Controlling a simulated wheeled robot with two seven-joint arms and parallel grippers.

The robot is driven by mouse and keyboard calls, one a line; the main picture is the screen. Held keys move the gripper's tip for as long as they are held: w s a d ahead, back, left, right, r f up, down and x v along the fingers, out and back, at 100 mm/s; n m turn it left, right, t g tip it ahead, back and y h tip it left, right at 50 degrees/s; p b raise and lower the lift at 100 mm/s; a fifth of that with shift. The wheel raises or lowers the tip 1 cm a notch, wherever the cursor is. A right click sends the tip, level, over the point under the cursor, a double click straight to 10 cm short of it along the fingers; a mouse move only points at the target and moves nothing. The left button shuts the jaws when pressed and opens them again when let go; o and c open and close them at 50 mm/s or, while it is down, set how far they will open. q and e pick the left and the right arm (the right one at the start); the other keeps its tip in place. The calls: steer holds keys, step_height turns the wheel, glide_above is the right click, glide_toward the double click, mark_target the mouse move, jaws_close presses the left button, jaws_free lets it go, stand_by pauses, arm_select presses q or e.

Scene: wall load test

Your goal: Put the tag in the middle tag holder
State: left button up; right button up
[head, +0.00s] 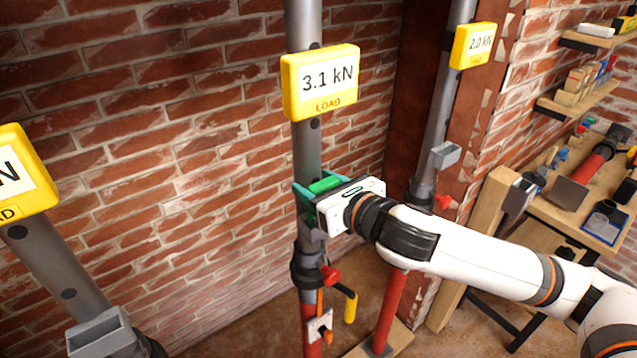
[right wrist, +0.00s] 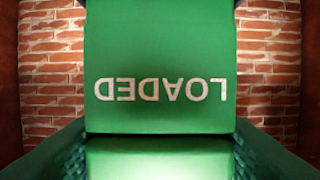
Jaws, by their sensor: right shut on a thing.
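A green tag (head: 325,184) lettered LOADED is at the middle prop, below the yellow 3.1 kN load display (head: 321,82). My right gripper (head: 318,190) is shut on the tag, in front of the pipe. In the right wrist view the tag (right wrist: 160,65) fills the middle, its lettering upside down, with finger edges at the lower sides. The middle tag holder is hidden behind my gripper, so I cannot tell whether the tag is in it. My left gripper is not in view.
Grey holders show on the left prop (head: 100,334) and the right prop (head: 445,155), both looking empty. Red valve-like handles and a yellow-handled lever (head: 350,307) hang below my gripper. A wooden workbench (head: 553,196) with tools stands right. A brick wall is behind.

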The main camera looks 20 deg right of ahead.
mark_target(315, 144)
steer(key=o, duration=1.5)
steer(key=shift+o, duration=0.2)
step_height(315, 144, up, 6)
steer(key=p, duration=0.6)
steer(key=shift+r+p, duration=0.65)
steer(key=shift+r, duration=0.4)
